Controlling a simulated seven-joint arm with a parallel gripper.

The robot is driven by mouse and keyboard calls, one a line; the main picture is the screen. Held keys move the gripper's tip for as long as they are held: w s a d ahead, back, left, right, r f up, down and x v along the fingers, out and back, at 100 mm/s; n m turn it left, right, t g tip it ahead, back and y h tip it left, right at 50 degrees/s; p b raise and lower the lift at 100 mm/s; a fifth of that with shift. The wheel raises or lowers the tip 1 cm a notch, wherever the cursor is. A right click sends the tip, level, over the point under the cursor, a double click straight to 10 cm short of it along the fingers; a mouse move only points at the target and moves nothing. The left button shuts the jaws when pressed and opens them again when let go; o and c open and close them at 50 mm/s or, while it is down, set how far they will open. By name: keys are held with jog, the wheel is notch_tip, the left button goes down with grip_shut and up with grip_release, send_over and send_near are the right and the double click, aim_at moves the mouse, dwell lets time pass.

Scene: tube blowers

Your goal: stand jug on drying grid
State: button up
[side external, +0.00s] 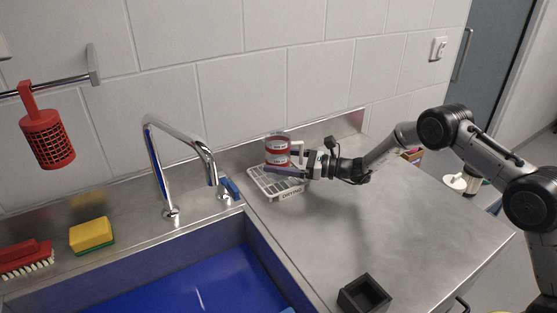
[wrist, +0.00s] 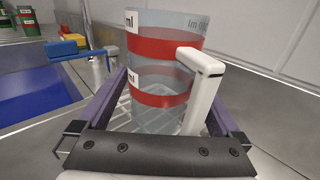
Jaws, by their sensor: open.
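The jug (wrist: 160,72) is clear with red bands and a white handle (wrist: 197,98) that faces my gripper. It stands upright on the white drying grid (side external: 292,189), and the jug also shows in the side external view (side external: 277,150). My gripper (side external: 290,162) is level with the jug's lower part. Its two purple fingers are open, one on each side of the jug, and I see gaps between fingers and jug in the wrist view. The grid (wrist: 132,122) shows beneath and through the jug.
A chrome tap (side external: 165,170) with a blue lever (side external: 229,187) stands left of the grid, beside the blue sink (side external: 190,285). A yellow sponge (side external: 91,234) and red brush (side external: 27,258) lie at left. A black box (side external: 364,296) sits at the front. The steel counter's middle is clear.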

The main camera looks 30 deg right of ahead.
jog(key=shift+s+d+r, duration=0.1)
jog(key=shift+r, duration=0.1)
jog(key=v, duration=1.1)
jog(key=shift+s+d, duration=0.25)
jog(key=s+a+r+n+g+h, duration=0.1)
jog(key=s+a+r+n+g, duration=0.3)
jog(key=s, duration=0.3)
jog(key=s+a+r+n+g, duration=0.2)
jog(key=s+r+n+g, duration=0.15)
jog(key=s+n, duration=0.3)
jog(key=s+a+r+n+g+h, duration=0.1)
jog(key=s+a+r+n+g, duration=0.3)
jog(key=s, duration=0.3)
jog(key=s+d+n+t+h, duration=0.2)
jog(key=s+d+n+h, duration=0.3)
jog(key=s, duration=0.4)
jog(key=s+d+r+n+t+h, duration=0.1)
jog(key=s+d+n+t+h, duration=0.1)
jog(key=s+d+n+h, duration=0.4)
jog(key=s+d+n, duration=0.1)
jog(key=s, duration=0.3)
jog(key=shift+d+r, duration=0.3)
jog(key=shift+d, duration=0.1)
